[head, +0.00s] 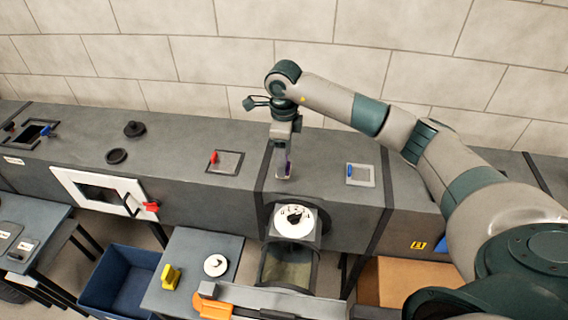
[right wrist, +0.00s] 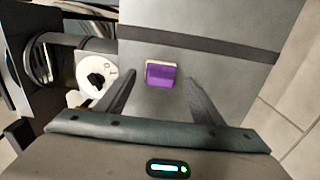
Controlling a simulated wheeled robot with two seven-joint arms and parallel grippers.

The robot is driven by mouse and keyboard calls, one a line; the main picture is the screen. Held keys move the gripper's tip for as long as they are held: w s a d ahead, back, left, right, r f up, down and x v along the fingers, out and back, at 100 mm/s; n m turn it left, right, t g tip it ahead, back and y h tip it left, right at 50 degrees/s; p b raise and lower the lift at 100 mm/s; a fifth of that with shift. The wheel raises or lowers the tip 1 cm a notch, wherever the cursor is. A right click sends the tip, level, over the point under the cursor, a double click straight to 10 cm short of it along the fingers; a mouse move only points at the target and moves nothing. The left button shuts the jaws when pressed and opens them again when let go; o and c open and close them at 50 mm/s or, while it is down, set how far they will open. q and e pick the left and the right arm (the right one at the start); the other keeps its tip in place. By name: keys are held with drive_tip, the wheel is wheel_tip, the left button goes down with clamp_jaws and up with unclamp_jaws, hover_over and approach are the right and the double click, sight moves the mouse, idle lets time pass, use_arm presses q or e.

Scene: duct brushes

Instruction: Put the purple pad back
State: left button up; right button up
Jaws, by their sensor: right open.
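The purple pad (right wrist: 161,77) lies on the grey top of the duct (right wrist: 200,30), with a paler strip along one edge. In the right wrist view it is between and slightly beyond my right gripper's open fingers (right wrist: 160,88), with a gap to each finger. In the head view my right gripper (head: 284,172) points down over the duct beside a dark band, and only a sliver of the purple pad (head: 288,165) shows behind it. My left gripper is not in view.
A white dial (head: 294,220) is on the duct's front below my right gripper. A blue-handled hatch (head: 361,174) and a red-handled hatch (head: 225,162) flank it. In front stand a blue bin (head: 118,279) and a table with a yellow block (head: 170,277) and a white disc (head: 216,265).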

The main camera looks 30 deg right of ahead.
wheel_tip(320, 180, up, 8)
drive_tip(key=b, duration=0.3)
drive_tip(key=shift+b, duration=0.4)
drive_tip(key=shift+r, duration=0.85)
